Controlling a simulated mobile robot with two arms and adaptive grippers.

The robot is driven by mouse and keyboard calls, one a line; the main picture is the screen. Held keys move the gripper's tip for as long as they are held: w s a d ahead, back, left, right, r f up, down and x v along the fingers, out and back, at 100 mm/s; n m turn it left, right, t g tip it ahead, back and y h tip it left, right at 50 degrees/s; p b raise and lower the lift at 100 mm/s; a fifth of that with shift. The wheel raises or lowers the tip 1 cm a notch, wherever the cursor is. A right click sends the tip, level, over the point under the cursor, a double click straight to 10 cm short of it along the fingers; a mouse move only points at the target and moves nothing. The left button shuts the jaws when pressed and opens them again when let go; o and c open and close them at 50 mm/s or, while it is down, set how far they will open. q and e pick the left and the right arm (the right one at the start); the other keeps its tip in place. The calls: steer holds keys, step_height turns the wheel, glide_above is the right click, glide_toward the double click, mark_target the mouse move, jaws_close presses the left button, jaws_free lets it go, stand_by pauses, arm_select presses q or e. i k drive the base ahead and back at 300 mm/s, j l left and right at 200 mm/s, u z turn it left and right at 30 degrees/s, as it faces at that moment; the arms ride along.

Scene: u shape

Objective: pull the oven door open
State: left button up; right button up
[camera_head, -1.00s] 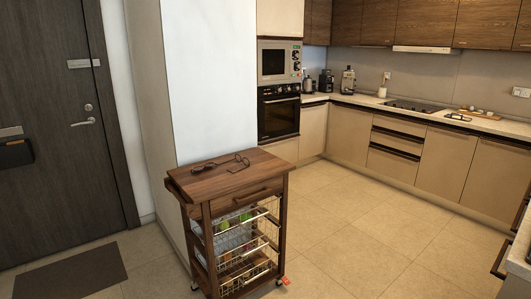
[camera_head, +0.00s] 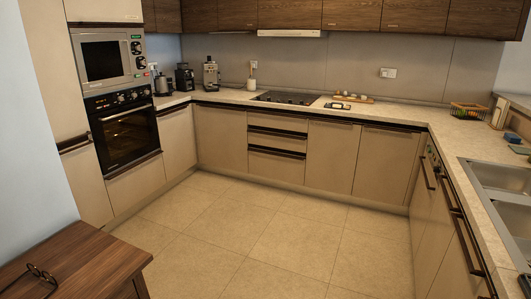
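The oven (camera_head: 125,127) is built into the tall cabinet on the left, with a black front and a row of knobs along its top. Its door (camera_head: 127,140) looks shut, with a light handle bar (camera_head: 124,113) across the upper part and a warm glow behind the glass. A microwave (camera_head: 102,60) sits directly above it. Neither of my grippers shows in the head view.
A wooden cart (camera_head: 85,262) with glasses on top stands at the lower left, between me and the oven side. The tiled floor (camera_head: 255,235) in the middle is clear. Counters (camera_head: 440,125) line the back and right, with a sink (camera_head: 503,178) at right.

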mark_target(96, 121)
steer(key=i+l, duration=0.1)
steer(key=i, duration=0.45)
steer(key=i+l, duration=0.15)
steer(key=i, duration=0.45)
steer(key=i+l, duration=0.1)
steer(key=i, duration=0.45)
steer(key=i+j+u, duration=0.3)
steer(key=i+u, duration=0.15)
steer(key=i, duration=0.35)
steer(key=i+u, duration=0.45)
steer(key=i, duration=0.4)
steer(key=i+l+u, duration=0.4)
steer(key=i, duration=0.4)
steer(key=i+u, duration=0.2)
steer(key=i, duration=0.7)
steer(key=i+l+u, duration=0.25)
steer(key=i, duration=0.65)
steer(key=j, duration=0.1)
